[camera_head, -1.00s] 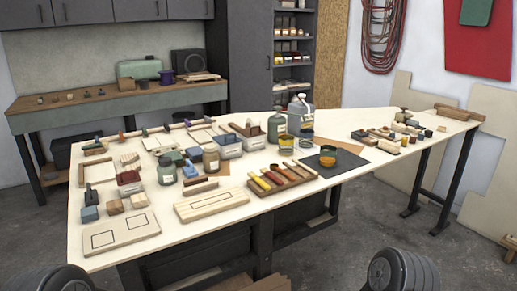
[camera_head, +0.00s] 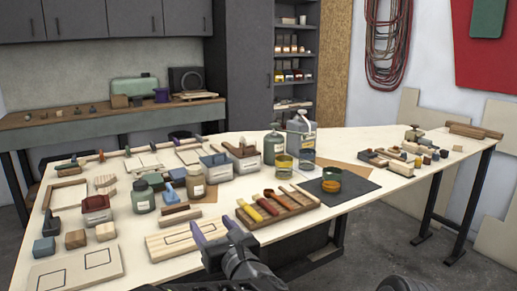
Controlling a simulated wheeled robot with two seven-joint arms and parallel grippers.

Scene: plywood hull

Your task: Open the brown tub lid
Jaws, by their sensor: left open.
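A small tub with a brown lid (camera_head: 243,151) stands on the far middle part of the pale table, among other containers. Its lid looks closed, but it is small at this distance. Another tub with a dark red-brown lid (camera_head: 96,203) stands at the left of the table, also closed. My left gripper (camera_head: 214,231) is open and empty, with purple-grey fingers, over the table's front edge by a pale outlined board. It is well short of both tubs. My right gripper is not in view.
A blue-lidded tub (camera_head: 216,161), glass jars (camera_head: 196,182) and a green jar (camera_head: 143,196) crowd the table's left half. A tray of coloured strips (camera_head: 277,207) lies right of my gripper. The table (camera_head: 368,148) has free room at the back right.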

